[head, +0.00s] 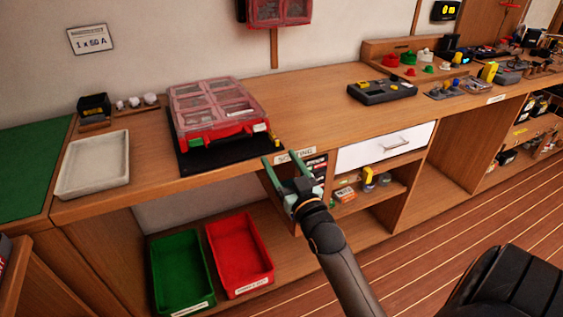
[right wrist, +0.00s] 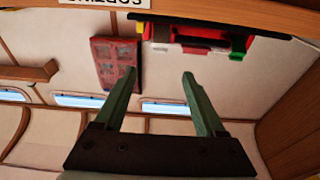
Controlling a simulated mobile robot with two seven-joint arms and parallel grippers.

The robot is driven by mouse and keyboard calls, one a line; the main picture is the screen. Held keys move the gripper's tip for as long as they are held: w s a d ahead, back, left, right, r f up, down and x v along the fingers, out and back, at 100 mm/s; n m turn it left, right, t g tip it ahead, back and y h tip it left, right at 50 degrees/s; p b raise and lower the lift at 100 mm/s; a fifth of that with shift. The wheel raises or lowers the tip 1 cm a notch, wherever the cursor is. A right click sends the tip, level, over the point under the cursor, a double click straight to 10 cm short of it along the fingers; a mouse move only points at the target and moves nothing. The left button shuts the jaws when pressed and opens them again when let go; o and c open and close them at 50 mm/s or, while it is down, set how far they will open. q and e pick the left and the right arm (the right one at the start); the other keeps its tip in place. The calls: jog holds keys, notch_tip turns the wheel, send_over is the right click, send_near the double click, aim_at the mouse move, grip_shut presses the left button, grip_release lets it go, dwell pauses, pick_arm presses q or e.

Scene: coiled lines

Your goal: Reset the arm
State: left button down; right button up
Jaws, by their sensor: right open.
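My right arm (head: 345,270) reaches in from the lower right in the head view. Its green-fingered gripper (head: 283,173) is open, in front of the bench's front edge beside the "SORTING" label (head: 296,155). In the right wrist view the gripper (right wrist: 160,75) has its two fingers spread, with nothing between them. A red organizer case (head: 220,108) with clear lids lies on a black mat (head: 230,157), just beyond and left of the gripper. My left gripper is not in view.
A white tray (head: 93,165) stands at the left of the bench. A green bin (head: 182,270) and a red bin (head: 240,254) sit on the low shelf. A black and grey device (head: 382,91) lies further right, above a white drawer (head: 385,147). The bench middle is clear.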

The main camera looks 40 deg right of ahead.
dwell(0.4)
pick_arm(q)
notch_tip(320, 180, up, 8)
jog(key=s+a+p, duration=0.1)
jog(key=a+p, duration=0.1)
jog(key=p, duration=0.8)
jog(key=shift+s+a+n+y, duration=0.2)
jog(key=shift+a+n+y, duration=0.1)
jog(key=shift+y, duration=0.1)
pick_arm(e)
jog(key=s+a+f+n+g+y, duration=0.4)
jog(key=s+a+f+g+y, duration=0.3)
jog(key=s+a+f, duration=1.2)
jog(key=s+f+g, duration=0.1)
jog(key=s+g, duration=0.1)
jog(key=g, duration=0.1)
jog(key=shift+s+n, duration=0.35)
jog(key=shift+n, duration=0.05)
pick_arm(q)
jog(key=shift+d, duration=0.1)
pick_arm(e)
jog(key=shift+o, duration=0.2)
jog(key=shift+r, duration=0.1)
